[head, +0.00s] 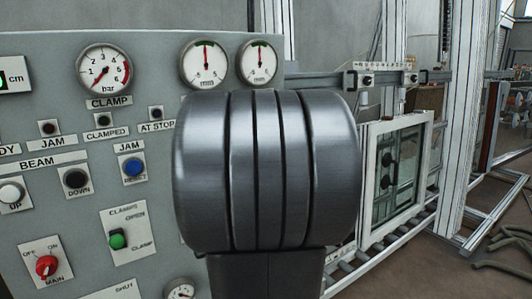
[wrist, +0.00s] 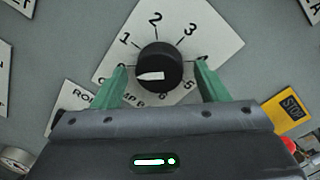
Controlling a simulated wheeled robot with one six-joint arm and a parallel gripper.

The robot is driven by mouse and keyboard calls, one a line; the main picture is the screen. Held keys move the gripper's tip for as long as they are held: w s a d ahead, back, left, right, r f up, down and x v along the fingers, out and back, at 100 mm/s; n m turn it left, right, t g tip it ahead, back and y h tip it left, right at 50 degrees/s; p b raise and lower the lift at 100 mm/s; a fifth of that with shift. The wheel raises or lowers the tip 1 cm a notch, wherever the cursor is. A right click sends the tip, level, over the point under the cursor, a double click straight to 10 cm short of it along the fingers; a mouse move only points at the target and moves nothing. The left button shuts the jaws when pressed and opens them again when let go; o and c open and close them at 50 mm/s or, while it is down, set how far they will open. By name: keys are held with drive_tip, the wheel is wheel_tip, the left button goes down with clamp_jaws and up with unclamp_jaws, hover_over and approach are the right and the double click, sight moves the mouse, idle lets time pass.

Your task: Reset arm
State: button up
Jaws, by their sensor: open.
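In the wrist view my gripper (wrist: 160,67) is open, with its two green fingers apart. A black rotary knob (wrist: 158,66) with a white pointer shows between the fingertips, on a white plate (wrist: 215,38) numbered around the dial. The pointer aims left in the picture. A gap shows on each side of the knob; I cannot tell how far the fingers are from the panel. In the head view my own arm fills the middle and hides part of the panel; the gripper does not show there.
The grey control panel (head: 75,215) carries gauges, buttons, a red main switch (head: 46,266) and a green clamp switch (head: 117,239). A yellow stop label (wrist: 288,108) is near the right finger. A white window frame (head: 395,170) stands on rollers at the right.

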drive_tip(key=shift+m, duration=0.4)
